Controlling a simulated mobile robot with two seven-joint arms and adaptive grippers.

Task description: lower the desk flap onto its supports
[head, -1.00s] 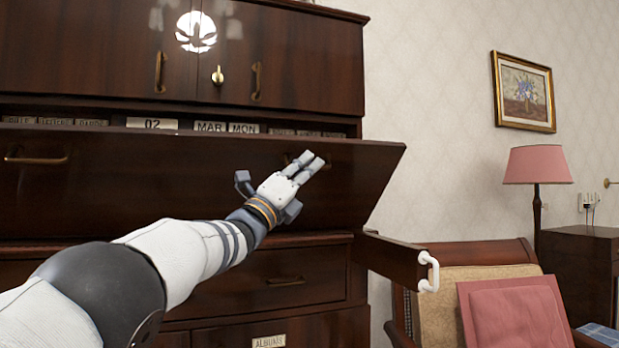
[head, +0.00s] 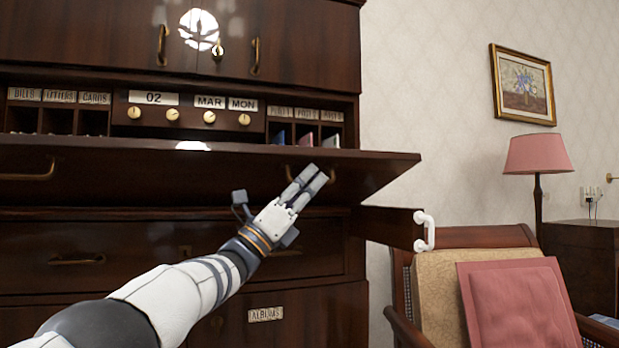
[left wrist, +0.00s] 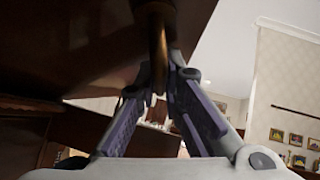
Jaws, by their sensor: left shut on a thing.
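The dark wooden desk flap (head: 130,180) is part-way down in the head view. It slopes out towards me, its outer face still showing. It has two brass handles, the left one (head: 27,172) free. My left gripper (head: 307,182) is shut on the right brass handle (head: 329,175), which also shows between the fingers in the left wrist view (left wrist: 158,48). A support bar (head: 385,227) with a white grip (head: 425,231) sticks out at the desk's right side, below the flap and apart from it. No left support shows. My right gripper is out of view.
Behind the flap are labelled pigeonholes (head: 58,115) and a panel with several knobs (head: 172,114). An armchair (head: 470,238) with a pink cushion (head: 515,300) stands right of the support bar. A pink lamp (head: 538,155) stands farther right.

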